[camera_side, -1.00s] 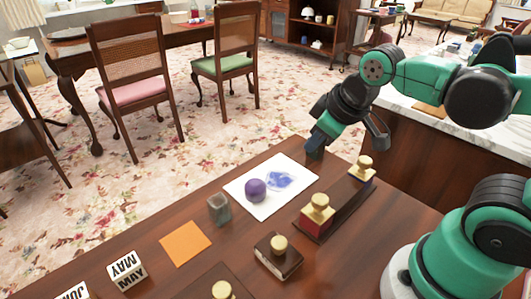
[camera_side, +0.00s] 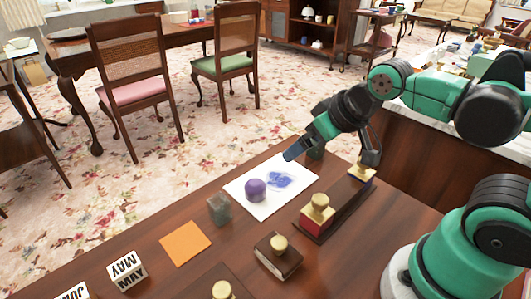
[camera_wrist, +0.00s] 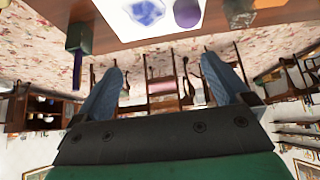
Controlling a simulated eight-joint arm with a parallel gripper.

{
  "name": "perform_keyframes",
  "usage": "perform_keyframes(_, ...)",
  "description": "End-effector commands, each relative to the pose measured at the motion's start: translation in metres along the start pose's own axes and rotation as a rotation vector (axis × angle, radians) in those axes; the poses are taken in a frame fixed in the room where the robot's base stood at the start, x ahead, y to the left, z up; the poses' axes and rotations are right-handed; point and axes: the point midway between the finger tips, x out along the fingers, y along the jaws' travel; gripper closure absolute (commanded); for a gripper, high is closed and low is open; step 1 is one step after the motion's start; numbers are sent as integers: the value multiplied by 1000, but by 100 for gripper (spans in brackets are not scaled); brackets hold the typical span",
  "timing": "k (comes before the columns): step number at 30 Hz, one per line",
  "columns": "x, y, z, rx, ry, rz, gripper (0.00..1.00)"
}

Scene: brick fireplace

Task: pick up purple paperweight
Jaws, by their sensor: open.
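The purple paperweight (camera_side: 256,190) is a small rounded dome. It sits on a white sheet (camera_side: 291,202) with a blue print, on the wooden desk. In the wrist view the paperweight (camera_wrist: 187,13) shows at the top edge, partly cut off, beside the blue print. My gripper (camera_side: 332,156) is above the far right of the sheet, to the right of the paperweight and apart from it. In the wrist view my gripper (camera_wrist: 160,80) has its two fingers wide apart with nothing between them.
A dark green block (camera_wrist: 80,38) stands at the desk edge, near my gripper. Wooden-handled stamps (camera_side: 318,212) stand on a dark rack to the right. A grey-green glass block (camera_side: 219,209), an orange square (camera_side: 186,243) and a calendar cube (camera_side: 126,270) lie left of the paperweight.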

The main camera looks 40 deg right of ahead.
Motion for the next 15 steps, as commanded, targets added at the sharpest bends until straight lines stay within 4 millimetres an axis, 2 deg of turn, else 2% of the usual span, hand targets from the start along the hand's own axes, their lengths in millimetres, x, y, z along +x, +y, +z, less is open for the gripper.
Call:
perform_keyframes(10, 3, -2, -3, -30, -17, -11, 5)
perform_keyframes(15, 21, -9, -14, -184, -91, -75, 5)
